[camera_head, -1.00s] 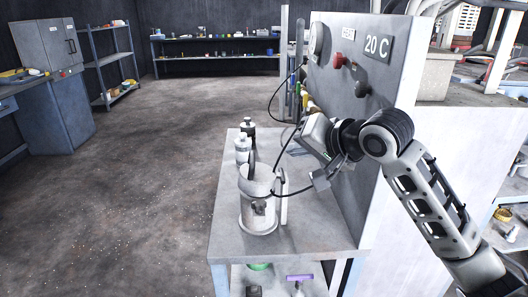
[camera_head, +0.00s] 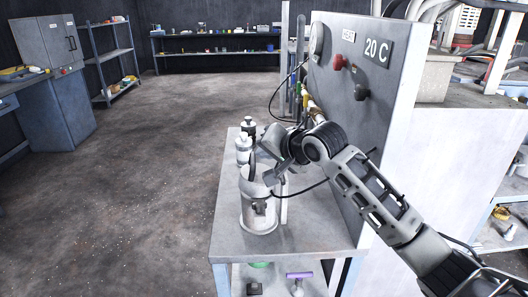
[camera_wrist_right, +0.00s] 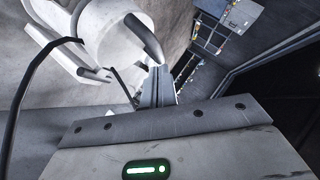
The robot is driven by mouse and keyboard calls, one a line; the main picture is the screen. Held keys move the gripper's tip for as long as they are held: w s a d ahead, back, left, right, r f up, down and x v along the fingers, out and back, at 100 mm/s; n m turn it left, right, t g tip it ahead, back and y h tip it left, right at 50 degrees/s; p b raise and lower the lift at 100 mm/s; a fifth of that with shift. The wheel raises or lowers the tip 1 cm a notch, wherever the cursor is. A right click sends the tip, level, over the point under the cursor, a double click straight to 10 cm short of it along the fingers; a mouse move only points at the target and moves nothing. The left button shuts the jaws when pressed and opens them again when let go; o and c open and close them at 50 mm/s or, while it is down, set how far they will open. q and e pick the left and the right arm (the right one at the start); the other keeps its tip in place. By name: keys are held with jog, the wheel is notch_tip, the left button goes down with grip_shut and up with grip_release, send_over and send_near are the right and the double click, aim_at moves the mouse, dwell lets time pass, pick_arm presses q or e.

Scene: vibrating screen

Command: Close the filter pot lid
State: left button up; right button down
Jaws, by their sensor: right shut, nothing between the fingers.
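The filter pot (camera_head: 258,215) is a pale grey cylinder on the bench top, with a small dark fitting on its front. Its upper part has a curved, raised rim; I cannot clearly tell the lid from the body here. In the right wrist view a white round part of the pot (camera_wrist_right: 105,32) fills the upper left, with a curved grey handle sticking out. My right gripper (camera_head: 270,180) is at the pot's upper right side; its shut, empty fingers (camera_wrist_right: 157,82) point toward the handle's end in the wrist view. Contact is unclear. My left gripper is out of view.
A thin upright plate (camera_head: 284,205) stands right of the pot. Bottles (camera_head: 243,148) stand behind it on the bench (camera_head: 310,232). A grey panel (camera_head: 345,130) with knobs rises on the right. A black cable loops near my arm. Open floor lies left.

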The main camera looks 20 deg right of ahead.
jog(key=shift+a+f, duration=0.2)
jog(key=shift+f, duration=0.05)
jog(key=shift+w+a+f+n+g+h, duration=0.15)
jog(key=shift+a+f+n+g+h, duration=0.15)
jog(key=shift+a+h, duration=0.25)
jog(key=shift+w+a+f+h, duration=0.1)
jog(key=shift+a+f+h, duration=0.15)
jog(key=shift+h, duration=0.1)
jog(key=shift+d, duration=0.1)
